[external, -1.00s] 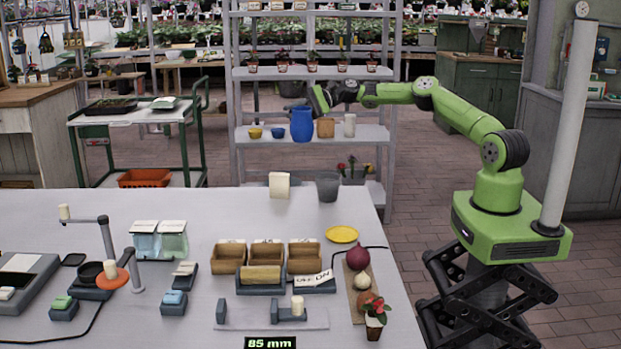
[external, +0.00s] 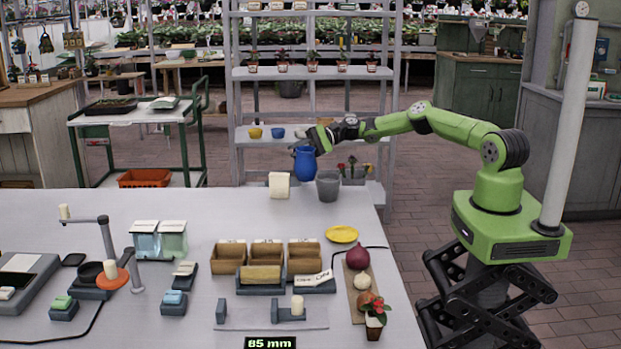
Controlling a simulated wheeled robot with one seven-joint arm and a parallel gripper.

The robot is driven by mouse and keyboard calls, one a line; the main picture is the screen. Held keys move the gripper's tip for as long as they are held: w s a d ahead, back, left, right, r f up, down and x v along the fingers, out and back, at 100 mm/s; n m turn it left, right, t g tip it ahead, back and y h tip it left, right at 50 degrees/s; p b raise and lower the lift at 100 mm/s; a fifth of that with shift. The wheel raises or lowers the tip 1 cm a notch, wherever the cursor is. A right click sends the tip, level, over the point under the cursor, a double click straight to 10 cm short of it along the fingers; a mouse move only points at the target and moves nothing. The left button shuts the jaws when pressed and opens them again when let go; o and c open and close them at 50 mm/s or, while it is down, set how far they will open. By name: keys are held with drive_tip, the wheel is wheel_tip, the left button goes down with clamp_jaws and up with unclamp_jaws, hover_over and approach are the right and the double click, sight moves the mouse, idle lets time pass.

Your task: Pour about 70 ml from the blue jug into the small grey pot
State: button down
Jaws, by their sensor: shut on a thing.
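The blue jug (external: 304,166) is upright, just left of and a little higher than the small grey pot (external: 328,187) in the picture. My gripper (external: 312,141) is shut on the blue jug near its top right side; the fingers are small and partly hidden by the jug. The grey pot stands upright at the far right part of the white table. The inside of the jug cannot be seen, and no stream of liquid shows.
A cream block (external: 279,185) stands left of the pot. A yellow plate (external: 342,234) and a red onion (external: 358,257) lie nearer on the white table (external: 200,208). Behind is a shelf rack (external: 240,133) with small yellow and blue pots.

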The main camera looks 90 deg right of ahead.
sight(311, 155)
drive_tip(key=shift+f, duration=0.1)
drive_tip(key=shift+a, duration=0.1)
drive_tip(key=shift+s+a+r+n+p, duration=0.2)
drive_tip(key=shift+a+r+n+p, duration=0.1)
drive_tip(key=shift+r+p, duration=0.3)
drive_tip(key=shift+s+a+r+n+h+p, duration=0.35)
drive_tip(key=shift+a+n+p, duration=0.3)
drive_tip(key=shift+p, duration=0.25)
drive_tip(key=shift+s+a+r+n+t+h, duration=0.2)
drive_tip(key=shift+s+a+r+n, duration=0.3)
drive_tip(key=shift+a+r+n, duration=0.4)
drive_tip(key=shift+s+a+r+n+t+h, duration=0.1)
drive_tip(key=shift+s+a+r+n+t, duration=0.15)
drive_tip(key=shift+s+a+r+n, duration=0.55)
drive_tip(key=shift+s+a+r+n+t+h, duration=0.2)
drive_tip(key=shift+a+r+n, duration=0.35)
drive_tip(key=shift+a+n, duration=0.65)
drive_tip(key=shift+s+a+f+n+t+b, duration=0.1)
drive_tip(key=shift+n+t+b, duration=0.15)
drive_tip(key=shift+n+b, duration=0.1)
drive_tip(key=shift+s+a+f+n+b, duration=0.1)
drive_tip(key=shift+a+n+b, duration=0.1)
drive_tip(key=shift+n+b, duration=0.35)
